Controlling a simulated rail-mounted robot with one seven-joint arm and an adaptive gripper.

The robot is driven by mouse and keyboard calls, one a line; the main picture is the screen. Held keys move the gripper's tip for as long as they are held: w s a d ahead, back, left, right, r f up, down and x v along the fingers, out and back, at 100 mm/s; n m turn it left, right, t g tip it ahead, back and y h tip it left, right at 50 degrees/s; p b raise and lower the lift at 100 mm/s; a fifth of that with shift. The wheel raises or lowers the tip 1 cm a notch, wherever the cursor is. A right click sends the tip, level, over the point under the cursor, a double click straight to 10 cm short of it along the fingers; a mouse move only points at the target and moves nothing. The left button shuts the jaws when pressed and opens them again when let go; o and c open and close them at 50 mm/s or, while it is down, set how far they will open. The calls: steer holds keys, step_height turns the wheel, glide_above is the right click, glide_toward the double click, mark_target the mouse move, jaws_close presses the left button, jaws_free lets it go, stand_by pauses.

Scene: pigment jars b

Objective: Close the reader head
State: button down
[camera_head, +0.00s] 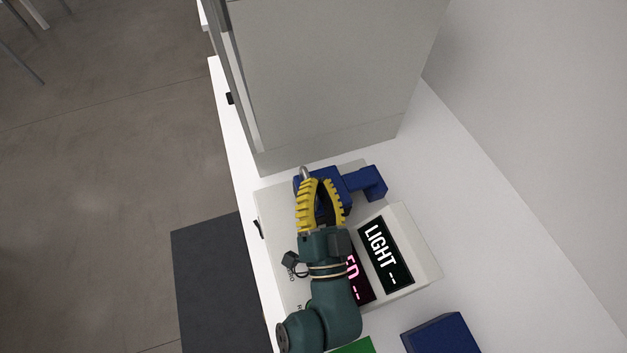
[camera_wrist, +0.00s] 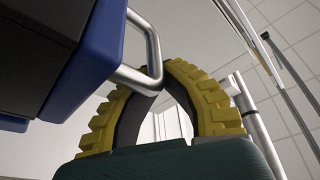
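The reader's dark blue head (camera_head: 370,183) is at the far end of the pale reader body (camera_head: 270,207), partly hidden by my gripper. It also fills the left of the wrist view (camera_wrist: 98,50), where a bent metal handle (camera_wrist: 150,45) projects from it. In the head view the handle (camera_head: 304,172) shows beside the left fingertip. My gripper (camera_head: 319,181) has yellow ribbed fingers with tips drawn close together at the handle, also in the wrist view (camera_wrist: 161,75). I cannot tell whether they grip the handle or only touch it. The head's exact angle is unclear.
A display (camera_head: 385,255) reads "LIGHT --"; a pink-lit one (camera_head: 360,285) is partly covered by my arm. A tall grey cabinet (camera_head: 320,80) stands just beyond the reader. A blue block (camera_head: 440,335) and a green item (camera_head: 355,346) lie nearer. The white counter is clear at right (camera_head: 480,210).

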steer(key=shift+s+f, duration=0.1)
steer(key=v, duration=0.7)
steer(key=shift+s+d, duration=0.1)
